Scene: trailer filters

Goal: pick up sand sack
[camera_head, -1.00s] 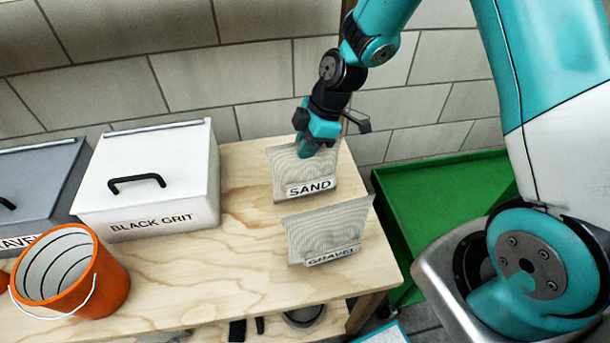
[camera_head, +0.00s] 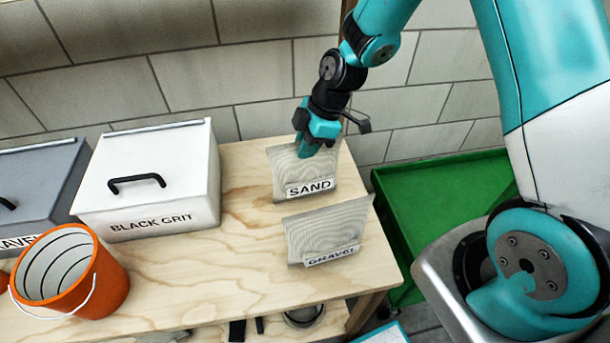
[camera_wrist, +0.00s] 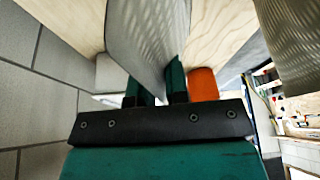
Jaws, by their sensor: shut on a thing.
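The sand sack (camera_head: 290,178) is a pale ribbed upright sack with a white SAND label, at the back right of the wooden table in the head view. My gripper (camera_head: 308,150) comes down from above and is shut on its upper edge. In the wrist view the sand sack (camera_wrist: 150,35) stands between the two teal fingers (camera_wrist: 160,82). Its lower edge seems to be at or very near the tabletop; I cannot tell if there is a gap.
A similar gravel sack (camera_head: 328,232) stands just in front. A white BLACK GRIT box (camera_head: 150,180), a grey box (camera_head: 35,185) and an orange bucket (camera_head: 75,275) are to the left. A green cart (camera_head: 440,190) is right of the table (camera_head: 220,275). A tiled wall (camera_head: 190,80) is behind.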

